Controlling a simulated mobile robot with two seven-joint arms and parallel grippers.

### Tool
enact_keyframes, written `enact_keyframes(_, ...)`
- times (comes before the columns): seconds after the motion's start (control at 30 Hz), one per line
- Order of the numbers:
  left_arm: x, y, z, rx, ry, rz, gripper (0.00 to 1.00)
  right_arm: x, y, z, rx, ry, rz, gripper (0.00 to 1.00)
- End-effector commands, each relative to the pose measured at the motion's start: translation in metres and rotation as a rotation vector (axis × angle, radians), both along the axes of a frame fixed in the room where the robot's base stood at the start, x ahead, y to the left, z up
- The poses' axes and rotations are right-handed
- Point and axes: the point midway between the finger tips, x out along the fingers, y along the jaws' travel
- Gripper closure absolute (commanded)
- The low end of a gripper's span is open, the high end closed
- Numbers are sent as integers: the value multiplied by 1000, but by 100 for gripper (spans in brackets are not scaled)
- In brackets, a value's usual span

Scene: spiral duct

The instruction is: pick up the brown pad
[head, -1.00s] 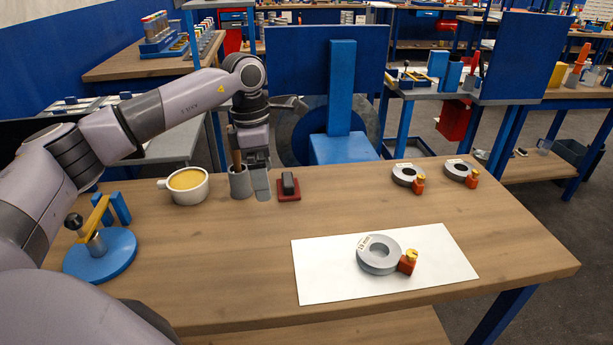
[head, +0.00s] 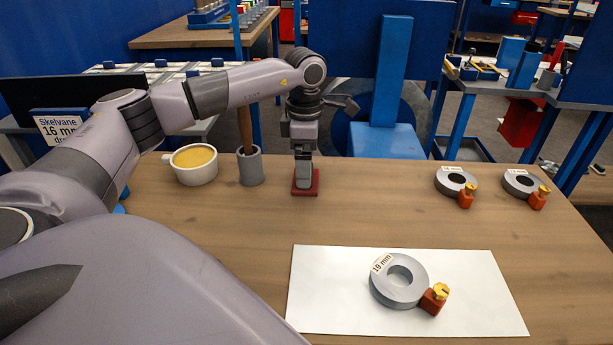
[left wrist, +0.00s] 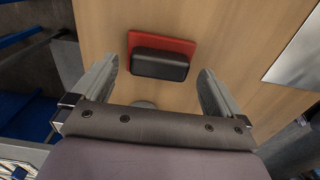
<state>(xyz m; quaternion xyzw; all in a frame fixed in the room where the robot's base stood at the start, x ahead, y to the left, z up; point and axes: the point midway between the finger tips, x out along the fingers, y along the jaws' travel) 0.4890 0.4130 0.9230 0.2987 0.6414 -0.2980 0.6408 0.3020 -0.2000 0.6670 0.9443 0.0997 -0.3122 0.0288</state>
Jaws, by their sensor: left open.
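No plainly brown pad shows; a flat red-brown square plate (head: 313,188) lies on the workbench with a dark block on it. In the left wrist view the plate (left wrist: 162,41) and the dark block (left wrist: 160,65) show clearly. My left gripper (head: 304,183) is over the block, pointing down and mostly hiding it. In the left wrist view my left gripper (left wrist: 158,68) is open, with a finger to each side of the block and gaps between. It holds nothing. My right gripper is not in view.
A grey holder (head: 250,167) with a wooden handle stands just left of my gripper, then a cup (head: 195,165). A white sheet (head: 320,300) with a grey ring (head: 385,290) lies in front. Two more rings (head: 448,180) are at right. The bench middle is clear.

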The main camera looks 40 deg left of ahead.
Motion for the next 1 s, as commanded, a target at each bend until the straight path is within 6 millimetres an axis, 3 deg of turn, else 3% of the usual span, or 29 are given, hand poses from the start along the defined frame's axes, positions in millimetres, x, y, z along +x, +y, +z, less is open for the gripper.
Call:
enact_keyframes(0.17,-1,0,-22,0,1,1,0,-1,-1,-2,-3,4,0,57)
enact_keyframes(0.43,0,0,-25,-1,-1,0,0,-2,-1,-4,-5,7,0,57)
enact_keyframes(0.57,0,0,-25,-1,-1,0,42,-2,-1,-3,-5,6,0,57)
enact_keyframes(1.0,0,0,-17,-2,-3,0,42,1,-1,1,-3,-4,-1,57)
